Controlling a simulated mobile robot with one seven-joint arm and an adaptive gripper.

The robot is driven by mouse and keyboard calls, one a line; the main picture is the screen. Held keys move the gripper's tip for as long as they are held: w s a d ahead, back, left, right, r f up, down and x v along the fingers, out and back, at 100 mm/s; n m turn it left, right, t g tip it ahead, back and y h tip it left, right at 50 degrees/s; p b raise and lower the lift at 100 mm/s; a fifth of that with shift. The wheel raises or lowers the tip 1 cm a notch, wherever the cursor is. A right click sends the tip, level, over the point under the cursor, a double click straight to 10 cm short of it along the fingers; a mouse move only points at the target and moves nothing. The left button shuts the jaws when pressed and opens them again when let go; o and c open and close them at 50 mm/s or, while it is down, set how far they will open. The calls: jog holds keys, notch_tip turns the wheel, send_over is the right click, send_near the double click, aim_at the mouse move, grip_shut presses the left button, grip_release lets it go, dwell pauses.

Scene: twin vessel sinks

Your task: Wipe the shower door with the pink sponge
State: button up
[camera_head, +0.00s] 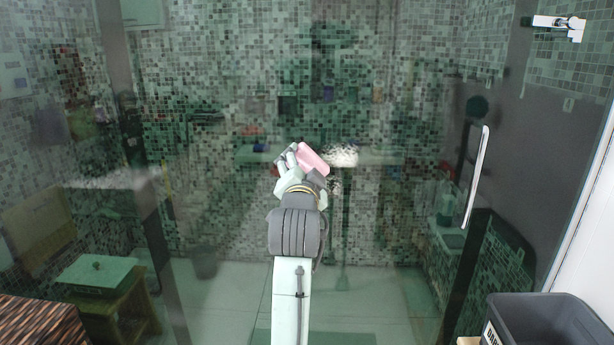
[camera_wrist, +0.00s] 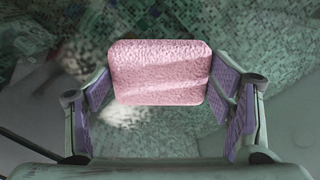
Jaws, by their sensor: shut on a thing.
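The pink sponge (camera_head: 312,160) is held up in front of the shower door in the head view. It also shows in the wrist view (camera_wrist: 160,72) as a rounded pink block between the fingers. My gripper (camera_head: 296,163) is shut on it, with a purple-padded finger at each side; the gripper shows in the wrist view too (camera_wrist: 168,98). The shower door (camera_head: 400,220) is a large, dark-tinted glass sheet with mosaic tile visible through it and reflections on it. I cannot tell whether the sponge touches the glass.
A long metal handle (camera_head: 475,178) stands out from the glass at the right. A metal fitting (camera_head: 560,25) is at the top right. A dark grey bin (camera_head: 548,318) stands at the lower right. A dark patterned surface (camera_head: 38,322) is at the lower left.

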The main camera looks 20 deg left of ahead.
aim_at(323, 168)
jog(key=shift+w+d+r, duration=0.1)
jog(key=shift+w+d, duration=0.2)
jog(key=shift+d, duration=0.6)
jog(key=shift+w+d+r, duration=0.1)
jog(key=shift+w+d, duration=0.2)
jog(key=shift+d, duration=0.6)
jog(key=shift+w+d, duration=0.5)
jog(key=shift+d, duration=1.25)
jog(key=shift+w+d, duration=0.5)
jog(key=shift+d, duration=1.25)
jog(key=shift+w+d, duration=0.5)
jog(key=shift+d, duration=1.25)
jog(key=shift+v, duration=2.95)
jog(key=shift+s, duration=0.1)
jog(key=v, duration=0.2)
jog(key=shift+s+d, duration=0.1)
jog(key=shift+s, duration=0.3)
